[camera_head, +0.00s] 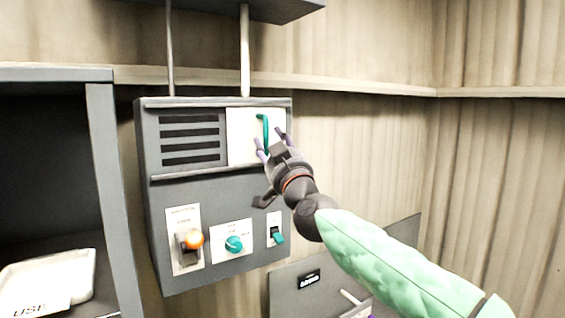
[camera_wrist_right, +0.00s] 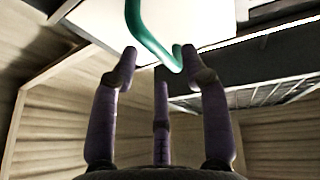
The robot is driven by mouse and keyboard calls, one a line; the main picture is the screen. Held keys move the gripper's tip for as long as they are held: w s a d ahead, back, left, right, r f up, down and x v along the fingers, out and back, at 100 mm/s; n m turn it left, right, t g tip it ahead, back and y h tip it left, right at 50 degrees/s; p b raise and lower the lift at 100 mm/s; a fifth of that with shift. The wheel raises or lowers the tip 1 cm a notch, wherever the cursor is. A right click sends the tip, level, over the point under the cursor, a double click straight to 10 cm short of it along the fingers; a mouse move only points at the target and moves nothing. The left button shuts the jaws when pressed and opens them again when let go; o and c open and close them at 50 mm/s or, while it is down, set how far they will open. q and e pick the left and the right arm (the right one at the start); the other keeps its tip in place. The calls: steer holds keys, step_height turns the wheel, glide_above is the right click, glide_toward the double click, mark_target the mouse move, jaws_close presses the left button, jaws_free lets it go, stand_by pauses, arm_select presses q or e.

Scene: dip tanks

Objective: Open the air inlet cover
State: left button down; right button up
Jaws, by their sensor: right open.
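The air inlet cover (camera_head: 241,145) is a white panel at the upper right of a grey wall box. It stands beside dark louvre slots (camera_head: 190,141) and carries a curved teal handle (camera_head: 263,128). My right gripper (camera_head: 270,143) is open in front of the cover, near the lower end of the handle. In the right wrist view, the handle (camera_wrist_right: 148,38) runs above the open purple fingers (camera_wrist_right: 157,68), its lower end close to the fingertips. I cannot tell whether they touch. The white cover (camera_wrist_right: 185,18) shows behind the handle. My left gripper is not in view.
Below on the grey box (camera_head: 160,225) are an orange-knobbed lever (camera_head: 193,239), a teal rotary knob (camera_head: 234,244) and a teal switch (camera_head: 278,237). A dark shelf unit (camera_head: 103,180) with a white container (camera_head: 75,268) stands at left. A grey panel (camera_head: 290,285) is below right.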

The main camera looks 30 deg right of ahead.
steer(key=v, duration=0.7)
steer(key=shift+s+f, duration=0.2)
steer(key=shift+s, duration=0.1)
